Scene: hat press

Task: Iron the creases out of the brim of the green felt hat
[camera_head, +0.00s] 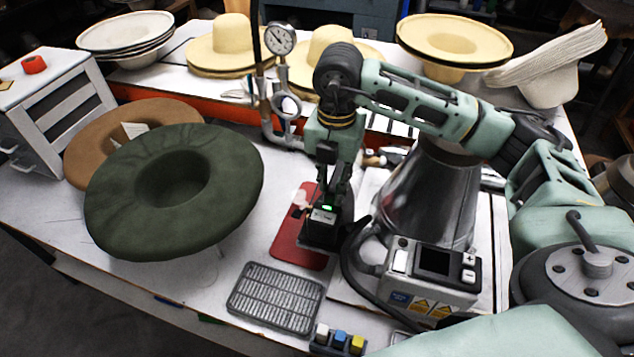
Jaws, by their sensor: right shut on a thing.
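The green felt hat (225,185) lies crown-down on the left of the table in the head view, its wide brim facing up and the hollow of the crown open. Faint creases show on the brim's upper left part. My right gripper (331,188) points down and is shut on a small dark iron (323,232) with a green light. The iron is over the red pad (285,246), to the right of the hat and apart from it. Whether it touches the pad is hard to tell. My left gripper is not in view.
A control box (430,272) with a dark hose and a metal cone (430,195) stand right of the iron. A grey grille (276,297) lies in front. A brown hat (95,140) is behind the green one. Pale hats (222,45) and a gauge (281,39) stand at the back.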

